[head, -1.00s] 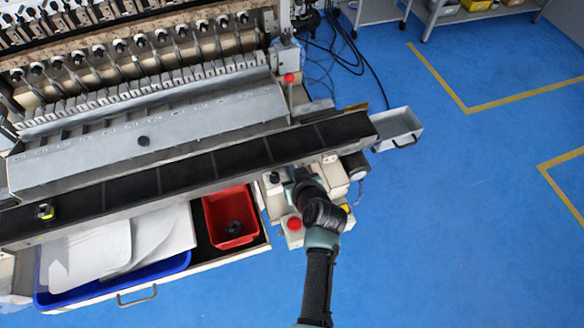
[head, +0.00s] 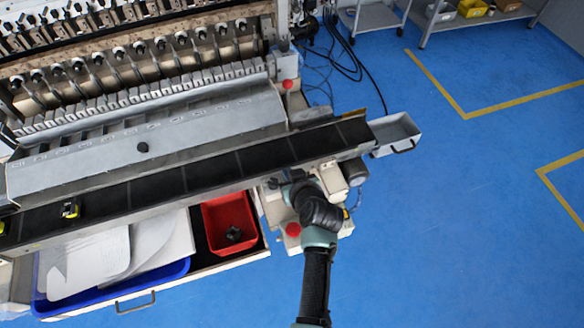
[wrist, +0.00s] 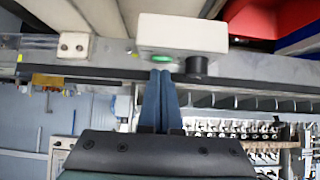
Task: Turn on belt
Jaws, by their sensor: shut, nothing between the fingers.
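In the head view my arm hides the gripper.
Red emergency buttons stand beside my arm (head: 293,230) and at the machine's corner (head: 289,85). A grey tray (head: 396,134) is at the belt's right end. A red bin (head: 229,222) and a blue tray (head: 172,276) sit in the open drawer. Blue floor at right is clear.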

